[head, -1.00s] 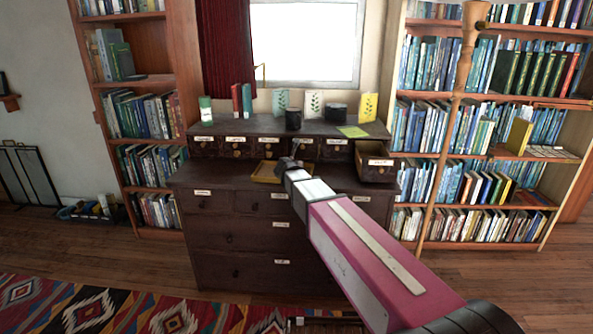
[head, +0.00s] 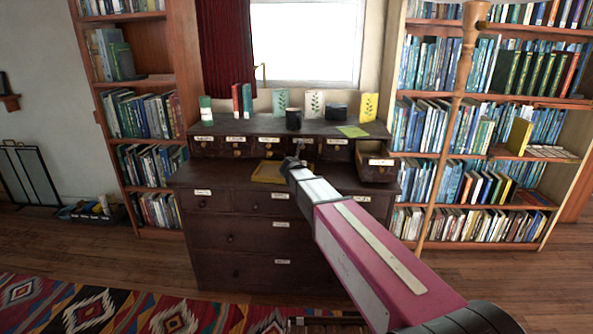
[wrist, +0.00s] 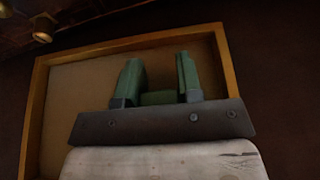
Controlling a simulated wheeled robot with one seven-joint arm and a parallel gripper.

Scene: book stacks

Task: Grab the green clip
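A shallow tray (head: 265,174) with a yellow-brown rim lies on the lower top of the dark dresser. In the wrist view its rim (wrist: 38,110) surrounds a plain tan floor. My gripper (head: 289,162) is over the right part of the tray. In the wrist view my gripper (wrist: 159,75) points into the tray, its two greenish fingers standing apart with tan floor between their tips. A small green piece (wrist: 158,98), perhaps the green clip, shows between the fingers near their base. I cannot tell whether they touch it. The clip cannot be made out in the head view.
An open small drawer (head: 376,163) juts out at the right of the dresser. Books, cards and a dark mug (head: 293,120) stand on the upper shelf, with a flat green sheet (head: 352,131). A lamp pole (head: 447,150) stands to the right.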

